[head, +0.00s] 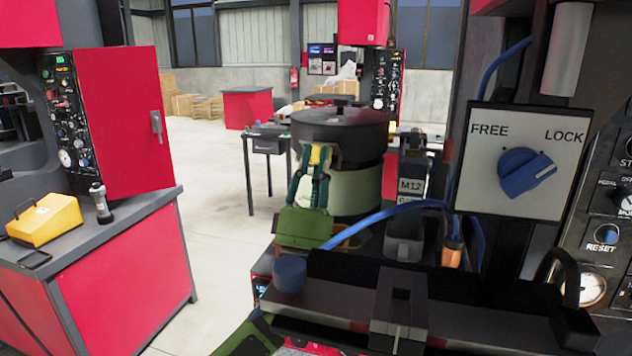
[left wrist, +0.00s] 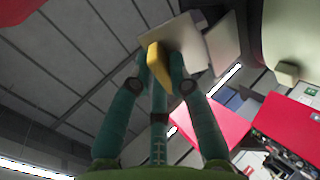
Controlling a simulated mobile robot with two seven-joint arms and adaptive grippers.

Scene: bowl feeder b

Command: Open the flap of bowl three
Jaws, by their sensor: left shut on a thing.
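A bowl feeder (head: 345,125) with a dark round top and a cream lower body stands in the middle of the head view. My left gripper (head: 315,160) is in front of its left side, pointing up, with its teal fingers shut on a yellow tab (head: 318,153). The left wrist view shows the same tab (left wrist: 158,65) between the fingertips. A pale plate (left wrist: 178,42) is right behind the tab and looks like the flap; whether it is ajar I cannot tell. No bowl number is readable. My right gripper is not in view.
A FREE/LOCK panel (head: 522,160) with a blue knob hangs close at the right. A sign reading M12 (head: 411,186) stands right of the bowl. Open floor (head: 215,220) lies to the left, beside a red bench (head: 125,265).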

